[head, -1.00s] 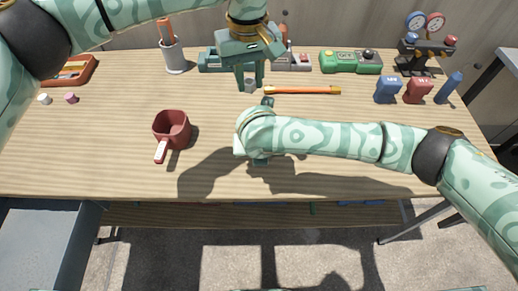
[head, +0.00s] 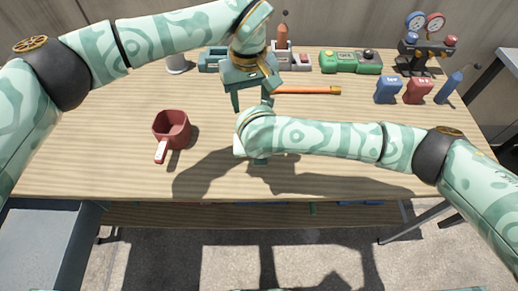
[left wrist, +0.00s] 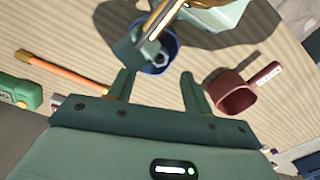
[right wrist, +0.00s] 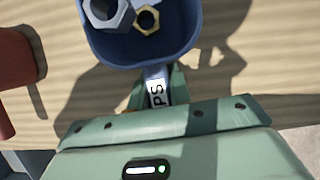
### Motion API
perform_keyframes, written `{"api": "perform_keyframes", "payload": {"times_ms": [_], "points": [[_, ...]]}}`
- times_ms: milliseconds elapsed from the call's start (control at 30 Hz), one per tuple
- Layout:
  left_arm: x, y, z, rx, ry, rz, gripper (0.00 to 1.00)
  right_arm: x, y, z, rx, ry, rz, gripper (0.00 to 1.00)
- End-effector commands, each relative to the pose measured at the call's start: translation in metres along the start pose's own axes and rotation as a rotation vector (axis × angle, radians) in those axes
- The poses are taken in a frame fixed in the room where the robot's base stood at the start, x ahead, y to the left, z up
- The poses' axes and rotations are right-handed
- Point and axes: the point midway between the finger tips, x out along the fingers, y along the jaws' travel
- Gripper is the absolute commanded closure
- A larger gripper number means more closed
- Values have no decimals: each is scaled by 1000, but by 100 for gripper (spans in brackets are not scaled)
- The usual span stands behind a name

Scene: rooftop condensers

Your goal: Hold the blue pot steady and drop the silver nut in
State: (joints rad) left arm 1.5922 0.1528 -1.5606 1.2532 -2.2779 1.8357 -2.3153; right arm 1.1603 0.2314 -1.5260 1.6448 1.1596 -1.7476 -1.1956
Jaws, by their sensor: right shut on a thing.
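The blue pot (right wrist: 143,52) is in the right wrist view, and part of it shows in the left wrist view (left wrist: 172,44). My right gripper (right wrist: 158,88) is shut on its labelled handle. The silver nut (right wrist: 122,20) appears within the pot's outline beside a brass nut (right wrist: 147,20); I cannot tell whether it touches the bottom. My left gripper (head: 251,103) is above the pot with its fingers apart and nothing between them. In the head view my right arm and gripper hide the pot.
A red pot (head: 172,131) stands left of the grippers. An orange rod (head: 307,90) lies behind them. A green meter (head: 350,62), blue and red blocks (head: 388,90) and a gauge stand (head: 418,50) are at the back right. The front left tabletop is clear.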

Motion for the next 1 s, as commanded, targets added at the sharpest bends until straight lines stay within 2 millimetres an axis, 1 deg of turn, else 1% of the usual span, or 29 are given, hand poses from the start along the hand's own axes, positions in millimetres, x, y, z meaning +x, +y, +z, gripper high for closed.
{"api": "perform_keyframes", "payload": {"times_ms": [267,367,467,700,800,900,1000], "points": [[-1,0,0,0,0,0,50,0,0,0,0,-1,0,95],[-10,0,-1,0,3,1,50,0,0,0,0,-1,0,95],[-28,0,-2,0,6,2,50,0,0,0,0,-1,0,95],[-84,0,-2,-1,5,1,50,0,0,0,0,0,0,95],[-102,0,-1,-1,3,1,50,0,0,0,0,0,0,95],[-113,0,-1,0,2,0,50,0,0,0,0,0,0,95],[-118,0,0,0,0,-1,50,0,0,0,0,0,0,95]]}}
